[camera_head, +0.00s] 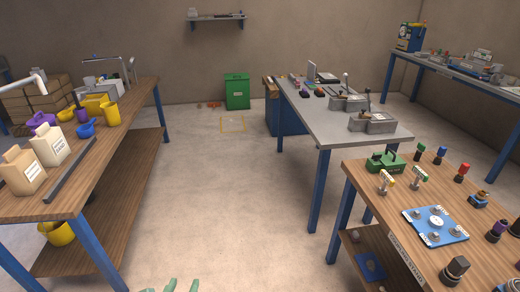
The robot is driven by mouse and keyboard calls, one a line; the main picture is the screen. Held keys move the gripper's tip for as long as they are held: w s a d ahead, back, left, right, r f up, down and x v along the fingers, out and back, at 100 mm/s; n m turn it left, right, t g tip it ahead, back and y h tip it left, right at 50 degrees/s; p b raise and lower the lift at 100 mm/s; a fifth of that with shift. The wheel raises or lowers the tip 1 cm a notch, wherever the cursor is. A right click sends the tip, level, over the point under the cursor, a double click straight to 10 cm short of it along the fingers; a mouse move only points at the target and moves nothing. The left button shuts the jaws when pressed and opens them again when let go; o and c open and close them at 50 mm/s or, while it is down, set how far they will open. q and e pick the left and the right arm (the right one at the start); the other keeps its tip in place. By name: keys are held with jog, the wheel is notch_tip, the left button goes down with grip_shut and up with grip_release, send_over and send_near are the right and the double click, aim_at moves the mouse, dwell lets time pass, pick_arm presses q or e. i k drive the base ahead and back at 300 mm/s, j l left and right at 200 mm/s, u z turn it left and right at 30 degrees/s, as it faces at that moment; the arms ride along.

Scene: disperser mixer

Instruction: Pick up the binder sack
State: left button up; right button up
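Two sacks stand upright side by side on the left wooden table. One is a tan sack (22,172) at the near end, and the other is a cream sack (49,146) just behind it. Both have white labels too small to read, so I cannot tell which is the binder sack. The pale green fingertips of my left gripper (183,286) show at the bottom edge, well right of the sacks and apart from them. They stand apart with nothing seen between them. The rest of this gripper is cut off. My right gripper is not in view.
A dark bar (70,168) lies along the left table's (128,121) edge, beside the sacks. Yellow, blue and purple containers stand behind them. A workbench (372,205) with tools is at the right. The floor (215,190) between is clear.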

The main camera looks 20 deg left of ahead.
aim_at(22, 170)
jog(key=i+j, duration=0.55)
jog(key=i+j+u, duration=0.15)
jog(key=i+j, duration=0.35)
jog(key=j, duration=0.95)
jog(key=i+j+u, duration=0.1)
jog(key=j, duration=0.5)
jog(key=i+j, duration=0.1)
jog(key=j, duration=0.55)
jog(key=k+j, duration=0.15)
jog(key=j, duration=0.25)
jog(key=k+j, duration=0.1)
jog(key=j, duration=0.3)
jog(key=k+j+u, duration=0.1)
jog(key=j, duration=0.3)
